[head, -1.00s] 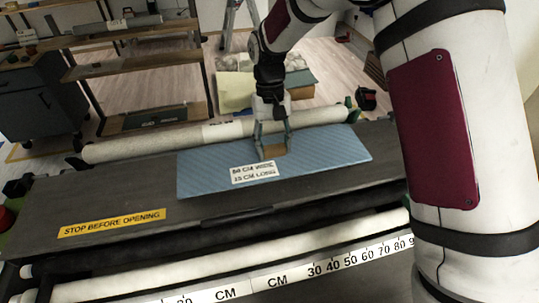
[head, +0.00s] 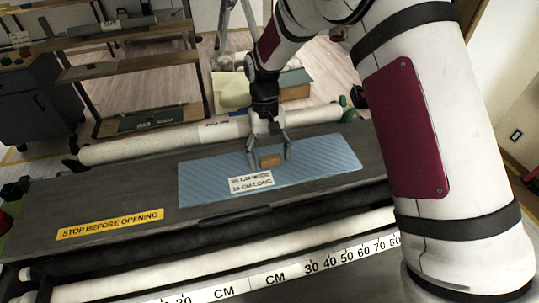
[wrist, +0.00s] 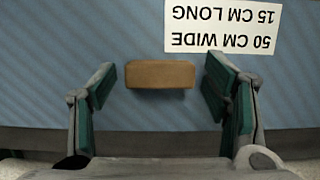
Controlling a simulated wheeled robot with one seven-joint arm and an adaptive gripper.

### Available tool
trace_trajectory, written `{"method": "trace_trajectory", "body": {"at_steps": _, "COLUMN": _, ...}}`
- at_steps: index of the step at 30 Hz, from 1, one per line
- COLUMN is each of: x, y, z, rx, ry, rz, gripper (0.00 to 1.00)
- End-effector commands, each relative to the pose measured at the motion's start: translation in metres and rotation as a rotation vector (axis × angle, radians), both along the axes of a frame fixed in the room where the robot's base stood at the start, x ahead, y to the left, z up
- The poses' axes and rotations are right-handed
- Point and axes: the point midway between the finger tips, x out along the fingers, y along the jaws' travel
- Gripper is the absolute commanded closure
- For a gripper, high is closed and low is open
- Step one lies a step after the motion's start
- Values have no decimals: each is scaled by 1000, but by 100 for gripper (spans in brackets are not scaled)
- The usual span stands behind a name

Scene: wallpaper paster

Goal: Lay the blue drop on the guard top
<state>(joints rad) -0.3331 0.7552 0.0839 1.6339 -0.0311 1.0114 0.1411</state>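The blue drop (head: 320,165) is a flat, finely striped blue sheet with a white label reading 50 CM WIDE, 15 CM LONG. It lies flat on the dark guard top (head: 115,190), toward its right half. A small tan block (head: 270,160) stands on the drop. My gripper (head: 269,157) is open, with its fingers on either side of the block. In the wrist view, clear gaps show between the block (wrist: 160,75) and both fingers, over the blue sheet (wrist: 60,50).
A yellow STOP BEFORE OPENING label (head: 110,223) is on the guard top's left front. A pale roll (head: 150,148) runs behind it. A white roller and centimetre scale (head: 275,277) run along the front. Shelves (head: 130,65) stand at back left.

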Motion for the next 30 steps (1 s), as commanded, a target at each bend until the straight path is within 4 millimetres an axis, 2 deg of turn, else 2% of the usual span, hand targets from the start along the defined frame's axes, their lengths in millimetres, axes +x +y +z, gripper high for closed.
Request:
{"method": "trace_trajectory", "body": {"at_steps": 8, "x": 2, "y": 1, "z": 8, "rx": 1, "ry": -2, "rz": 0, "gripper": 30}}
{"method": "trace_trajectory", "body": {"at_steps": 11, "x": 6, "y": 2, "z": 22, "rx": 2, "ry": -5, "rz": 0, "gripper": 30}}
{"method": "trace_trajectory", "body": {"at_steps": 21, "x": 23, "y": 7, "z": 87, "rx": 2, "ry": -4, "rz": 0, "gripper": 30}}
{"method": "trace_trajectory", "body": {"at_steps": 25, "x": 28, "y": 8, "z": 105, "rx": 2, "ry": -4, "rz": 0, "gripper": 30}}
{"method": "trace_trajectory", "body": {"at_steps": 30, "x": 30, "y": 9, "z": 117, "rx": 0, "ry": -1, "rz": 0, "gripper": 30}}
